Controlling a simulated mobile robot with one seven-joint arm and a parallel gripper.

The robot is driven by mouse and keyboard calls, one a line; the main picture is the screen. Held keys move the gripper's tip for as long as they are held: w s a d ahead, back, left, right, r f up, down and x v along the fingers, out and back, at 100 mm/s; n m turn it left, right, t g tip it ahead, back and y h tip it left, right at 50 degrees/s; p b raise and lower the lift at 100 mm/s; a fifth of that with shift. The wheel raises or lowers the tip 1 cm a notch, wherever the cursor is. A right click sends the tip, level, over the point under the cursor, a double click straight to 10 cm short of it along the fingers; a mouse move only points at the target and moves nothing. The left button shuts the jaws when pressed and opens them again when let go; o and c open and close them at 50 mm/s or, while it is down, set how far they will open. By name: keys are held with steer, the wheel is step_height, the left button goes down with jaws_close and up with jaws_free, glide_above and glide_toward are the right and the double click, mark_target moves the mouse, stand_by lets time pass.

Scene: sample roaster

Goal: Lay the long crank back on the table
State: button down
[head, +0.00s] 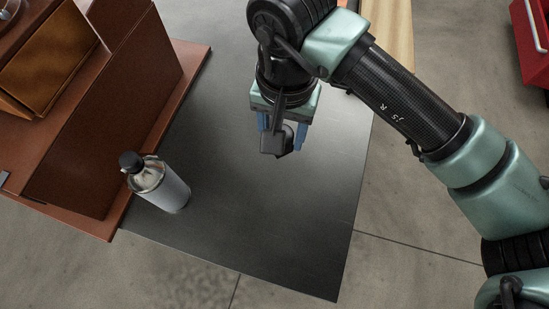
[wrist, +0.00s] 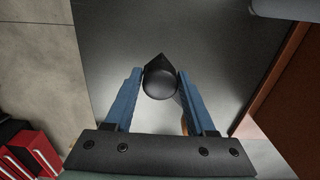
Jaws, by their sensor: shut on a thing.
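The long crank is dark, and its rounded black end (wrist: 160,83) shows between my blue fingers in the wrist view. My gripper (wrist: 160,74) is shut on it. Most of the crank's length is hidden or seen end-on, so its tilt is hard to tell. A small orange-brown bit shows by the right finger. In the head view my gripper (head: 282,134) is over the dark grey table (head: 285,235), near its middle. I cannot tell whether the crank touches the table.
A silver bottle with a black cap (head: 168,190) stands at the table's left side. A brown roaster housing (head: 105,125) fills the left. The table's front and right are bare, with open floor beyond. A red cabinet (head: 528,45) stands far right.

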step_height(320, 180, down, 9)
steer(key=shift+f+b, duration=0.2)
steer(key=shift+b, duration=0.65)
steer(key=shift+f, duration=0.25)
steer(key=shift+c, duration=1.1)
jaws_free()
steer(key=shift+r, duration=0.1)
step_height(320, 180, up, 12)
steer(key=shift+s+d+r+p, duration=0.1)
steer(key=shift+r+p, duration=0.05)
steer(key=shift+p, duration=1.1)
